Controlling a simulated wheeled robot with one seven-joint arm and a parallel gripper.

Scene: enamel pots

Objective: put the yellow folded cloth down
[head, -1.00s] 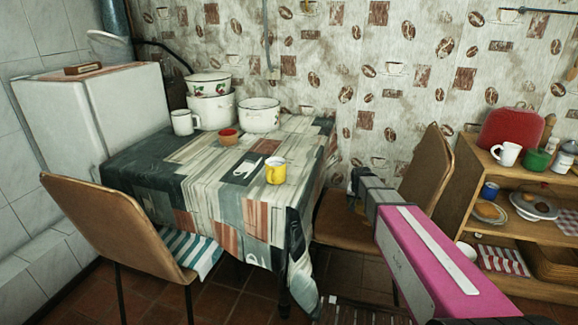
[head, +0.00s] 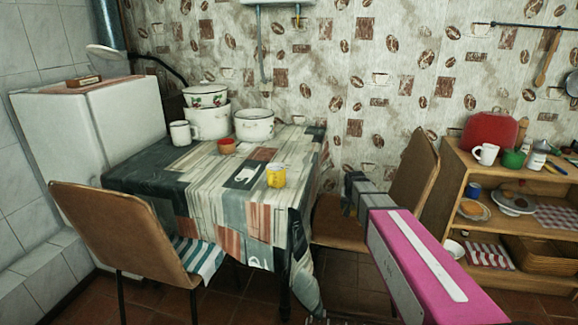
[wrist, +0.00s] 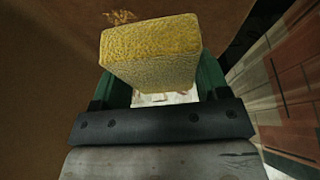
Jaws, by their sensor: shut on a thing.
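The yellow folded cloth (wrist: 150,50) is a thick, rough-textured block in the wrist view. My gripper (wrist: 160,88) is shut on it, with a green finger on either side. In the head view, my gripper (head: 356,192) is in front of the right-hand chair, just right of the table's hanging cloth.
The table (head: 205,195) holds a yellow mug (head: 276,176), a red bowl (head: 227,146), a white mug (head: 182,133) and white pots (head: 254,126). Its front part is clear. Chairs (head: 112,225) and (head: 416,185) stand beside it. A crowded wooden shelf (head: 455,185) is right.

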